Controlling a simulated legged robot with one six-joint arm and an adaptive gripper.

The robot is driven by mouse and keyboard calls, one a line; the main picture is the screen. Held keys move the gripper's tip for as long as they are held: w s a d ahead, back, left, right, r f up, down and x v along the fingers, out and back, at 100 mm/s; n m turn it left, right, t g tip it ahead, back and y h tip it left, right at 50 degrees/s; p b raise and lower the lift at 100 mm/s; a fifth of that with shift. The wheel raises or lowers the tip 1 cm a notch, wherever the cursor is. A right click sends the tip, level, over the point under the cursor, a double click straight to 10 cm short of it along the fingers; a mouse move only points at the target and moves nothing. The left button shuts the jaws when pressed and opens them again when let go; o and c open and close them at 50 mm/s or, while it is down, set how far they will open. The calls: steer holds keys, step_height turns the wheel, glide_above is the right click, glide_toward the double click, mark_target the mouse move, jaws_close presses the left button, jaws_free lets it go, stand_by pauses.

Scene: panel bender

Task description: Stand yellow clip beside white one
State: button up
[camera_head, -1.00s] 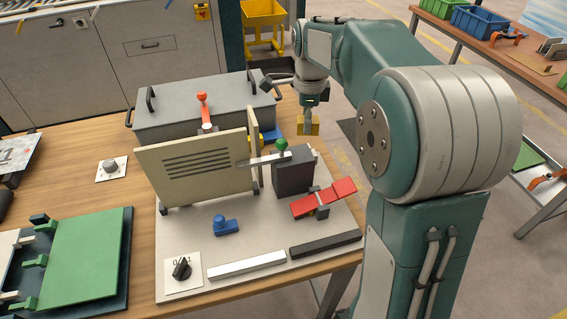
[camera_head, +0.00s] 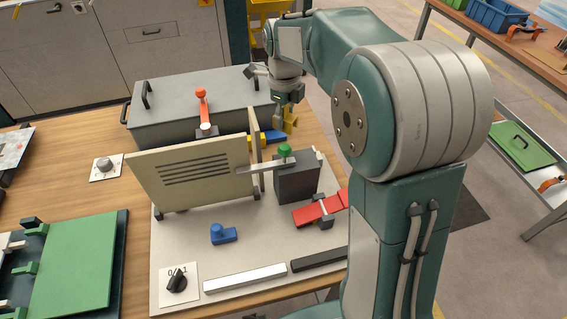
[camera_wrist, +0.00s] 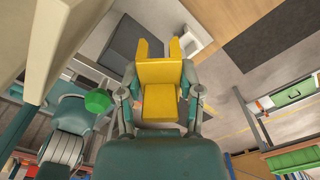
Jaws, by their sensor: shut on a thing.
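My gripper (camera_head: 287,105) is shut on the yellow clip (camera_head: 291,123) and holds it in the air, above and behind the dark grey block. In the wrist view the yellow clip (camera_wrist: 160,84) sits between the two fingers, its two prongs pointing away from the palm. A pale, white-looking piece (camera_wrist: 197,40) shows just beyond the right prong, apart from it in the picture; I cannot tell whether it is the white clip. I cannot make out a white clip in the head view. The cream panel and my arm hide part of the plate behind them.
The cream panel (camera_head: 190,172) stands upright on the pale base plate (camera_head: 263,244). The dark grey block (camera_head: 297,180) carries a green knob (camera_head: 285,150) and stands close by. A grey lidded box (camera_head: 190,100) is behind the panel. A blue piece (camera_head: 268,136) lies behind it too.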

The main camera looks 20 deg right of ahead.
mark_target(286, 129)
steer(key=f, duration=1.1)
steer(key=shift+d+f, duration=0.15)
steer(key=shift+d, duration=0.15)
steer(key=shift+f, duration=2.3)
steer(key=o, duration=0.9)
steer(key=shift+o, duration=0.2)
step_height(286, 129, up, 12)
steer(key=shift+r, duration=0.1)
